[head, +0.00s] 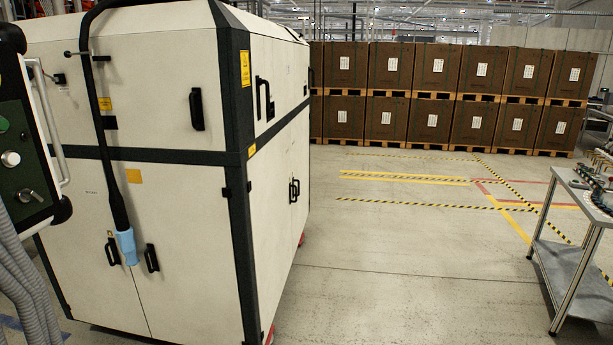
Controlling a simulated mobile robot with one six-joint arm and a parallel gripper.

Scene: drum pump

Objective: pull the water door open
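A large white cabinet (160,185) with dark edges stands at the left in the head view. Its lower front has two shut doors, a left one (82,235) and a right one (190,250), with black handles (112,250) and (151,258). The right-hand side has shut lower doors with paired black handles (294,190). An upper front panel has a black handle (197,108), and the upper side has another (264,98). I cannot tell which is the water door. My gripper is not in view.
A black hose (107,165) with a light blue end (127,246) hangs before the front doors. A control panel (22,150) and grey hoses (22,280) are at far left. A metal table (578,270) stands right. Stacked brown boxes (436,70) line the back. The middle floor is clear.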

